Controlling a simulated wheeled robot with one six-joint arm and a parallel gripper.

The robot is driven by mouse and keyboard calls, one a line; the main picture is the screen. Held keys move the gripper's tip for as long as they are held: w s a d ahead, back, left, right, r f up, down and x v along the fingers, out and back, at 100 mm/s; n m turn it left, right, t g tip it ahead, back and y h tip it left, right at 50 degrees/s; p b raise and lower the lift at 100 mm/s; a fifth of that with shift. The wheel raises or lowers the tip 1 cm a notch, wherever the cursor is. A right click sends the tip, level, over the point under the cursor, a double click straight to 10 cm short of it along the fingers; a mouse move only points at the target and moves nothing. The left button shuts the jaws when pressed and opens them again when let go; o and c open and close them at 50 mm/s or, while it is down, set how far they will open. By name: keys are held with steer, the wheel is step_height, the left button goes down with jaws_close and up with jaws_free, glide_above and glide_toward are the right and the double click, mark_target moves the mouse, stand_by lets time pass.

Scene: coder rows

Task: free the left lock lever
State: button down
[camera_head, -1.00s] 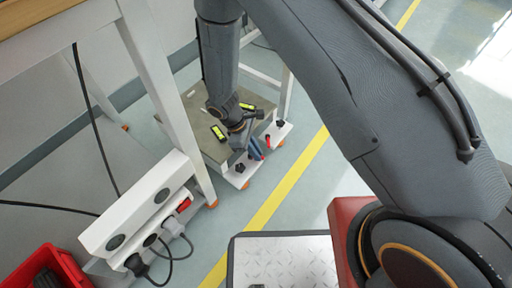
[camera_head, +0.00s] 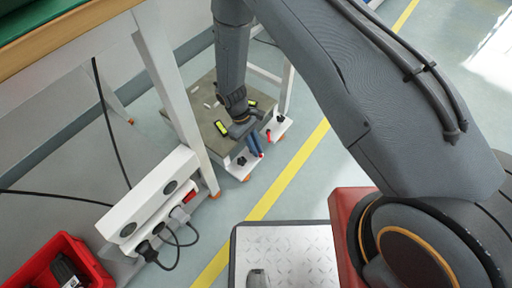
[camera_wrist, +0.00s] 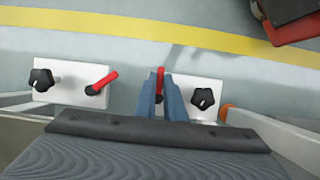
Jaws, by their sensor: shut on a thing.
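In the wrist view, my gripper (camera_wrist: 160,98) has its two blue fingers on either side of a red lever (camera_wrist: 160,75), shut on it. The fingers hide most of this lever, which points straight up the picture. It belongs to the right-hand white plate (camera_wrist: 205,86), which has a black star knob (camera_wrist: 203,99). A second white plate (camera_wrist: 60,67) to the left has its own knob (camera_wrist: 41,80) and a slanted red lever (camera_wrist: 103,82). In the head view, my gripper (camera_head: 256,147) is at the nearer plate (camera_head: 238,170); the farther free lever (camera_head: 268,135) stands apart.
The plates sit at the edge of a low grey platform (camera_head: 205,110) between white table legs (camera_head: 172,90). A white power strip (camera_head: 150,205) with cables and a red crate (camera_head: 75,260) are at the left. Clear floor with a yellow line (camera_head: 285,182) lies to the right.

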steer(key=c, duration=1.8)
jaws_free()
steer(key=shift+c, duration=0.2)
steer(key=p+v, duration=0.2)
steer(key=v, duration=0.5)
steer(key=shift+a+r+p, duration=0.2)
steer(key=shift+r+p, duration=0.1)
steer(key=shift+r, duration=0.05)
steer(key=shift+r, duration=0.1)
